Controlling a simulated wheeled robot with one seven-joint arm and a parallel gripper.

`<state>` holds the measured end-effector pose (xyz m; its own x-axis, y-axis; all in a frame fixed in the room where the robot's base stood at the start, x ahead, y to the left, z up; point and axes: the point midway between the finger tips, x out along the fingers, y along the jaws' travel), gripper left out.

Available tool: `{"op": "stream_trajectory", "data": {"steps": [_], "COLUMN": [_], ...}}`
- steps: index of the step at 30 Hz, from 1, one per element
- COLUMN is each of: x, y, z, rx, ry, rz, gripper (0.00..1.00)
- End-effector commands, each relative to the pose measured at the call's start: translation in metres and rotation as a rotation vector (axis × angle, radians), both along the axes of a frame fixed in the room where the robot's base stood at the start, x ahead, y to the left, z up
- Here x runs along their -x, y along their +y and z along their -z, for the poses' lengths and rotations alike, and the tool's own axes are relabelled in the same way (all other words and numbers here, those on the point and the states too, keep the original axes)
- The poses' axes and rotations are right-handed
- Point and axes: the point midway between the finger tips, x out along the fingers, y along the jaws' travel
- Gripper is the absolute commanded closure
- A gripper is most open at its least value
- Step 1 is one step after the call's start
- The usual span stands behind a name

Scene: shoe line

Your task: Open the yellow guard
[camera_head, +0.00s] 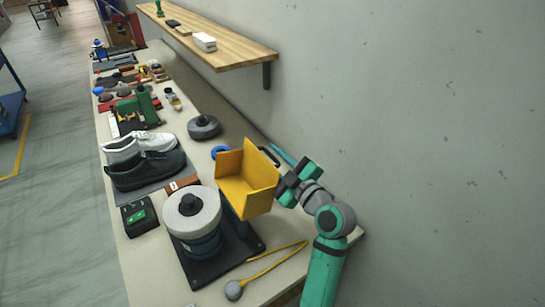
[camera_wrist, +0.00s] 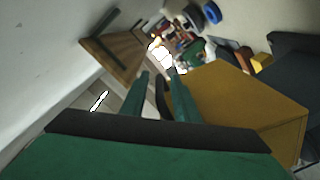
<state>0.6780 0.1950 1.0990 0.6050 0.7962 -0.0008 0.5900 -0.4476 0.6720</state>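The yellow guard (camera_head: 247,180) stands on the machine beside a grey round wheel (camera_head: 192,212). Its panels form an angled hood, and a black handle (camera_head: 269,155) sticks out on its wall side. My gripper (camera_head: 280,160) is at that side of the guard, close to the handle. In the wrist view the green fingers of my gripper (camera_wrist: 163,88) are apart, with the dark curved handle (camera_wrist: 162,100) showing between them. The guard's yellow panel (camera_wrist: 245,105) fills the right there. Contact between fingers and handle cannot be made out.
A wall runs close along the right, with a wooden shelf (camera_head: 220,48) on it. A yellow cable with a grey knob (camera_head: 234,290) lies in front of the machine. Black and white shoes (camera_head: 145,170) and a green button box (camera_head: 138,216) stand to the left.

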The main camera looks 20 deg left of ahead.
Motion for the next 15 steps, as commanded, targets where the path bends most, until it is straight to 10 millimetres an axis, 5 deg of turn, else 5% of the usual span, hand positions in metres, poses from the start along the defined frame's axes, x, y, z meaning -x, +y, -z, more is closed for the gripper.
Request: {"op": "stream_trajectory", "data": {"steps": [5, 9, 15], "x": [0.0001, 0.0000, 0.0016], "y": [-0.0001, -0.0005, 0.0001], "z": [-0.0001, -0.0006, -0.0057], "rx": [0.000, 0.000, 0.014], "ry": [0.000, -0.001, -0.023], "rz": [0.000, 0.001, 0.003], "gripper": [0.72, 1.00, 1.00]}}
